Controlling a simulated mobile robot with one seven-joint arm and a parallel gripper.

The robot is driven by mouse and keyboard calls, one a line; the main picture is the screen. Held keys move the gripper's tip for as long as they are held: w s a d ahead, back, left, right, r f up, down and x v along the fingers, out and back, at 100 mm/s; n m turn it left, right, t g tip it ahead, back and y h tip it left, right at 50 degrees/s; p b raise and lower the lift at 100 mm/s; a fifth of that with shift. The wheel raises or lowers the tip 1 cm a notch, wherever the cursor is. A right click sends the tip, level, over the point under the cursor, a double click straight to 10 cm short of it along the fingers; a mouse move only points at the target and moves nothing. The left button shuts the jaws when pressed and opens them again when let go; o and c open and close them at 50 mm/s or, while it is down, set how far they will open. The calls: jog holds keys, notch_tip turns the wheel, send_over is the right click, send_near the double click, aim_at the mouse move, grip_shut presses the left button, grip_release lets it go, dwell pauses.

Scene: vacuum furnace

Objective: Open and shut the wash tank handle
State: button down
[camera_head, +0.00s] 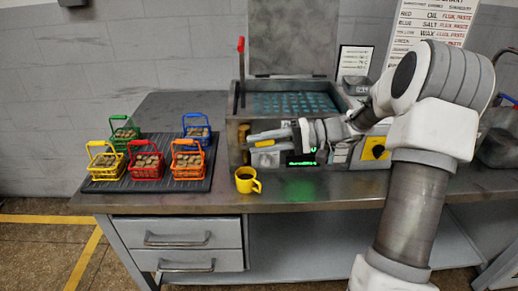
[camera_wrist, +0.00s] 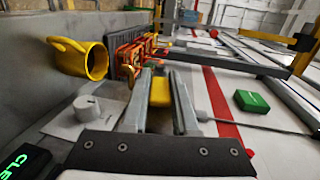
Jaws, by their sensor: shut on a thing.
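The wash tank (camera_head: 285,88) is a grey metal box on the bench, with blue-green contents and its lid (camera_head: 290,38) standing upright behind. My gripper (camera_head: 254,141) reaches left across the tank's front. It is shut on a yellow handle-like piece (camera_head: 264,143). The yellow piece also shows between the two grey fingers in the wrist view (camera_wrist: 160,92). A brass-coloured fitting (camera_head: 243,132) is beside the fingertips. A red-topped lever (camera_head: 241,60) stands upright at the tank's left, apart from my gripper. My fingers hide part of the tank's front.
A yellow mug (camera_head: 247,180) stands on the bench just below my gripper. Several coloured baskets sit on a dark ribbed mat (camera_head: 130,187) at the left. A green-lit display (camera_head: 301,158) and a yellow panel (camera_head: 375,149) are on the front.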

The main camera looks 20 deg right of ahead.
jog(key=shift+f+y+b, duration=0.35)
jog(key=shift+y+b, duration=0.3)
jog(key=shift+y, duration=0.35)
jog(key=shift+t, duration=0.3)
jog(key=c, duration=0.7)
grip_release()
jog(key=p+v, duration=0.1)
jog(key=v, duration=1.6)
jog(key=shift+d+f, duration=0.1)
jog(key=shift+d, duration=0.1)
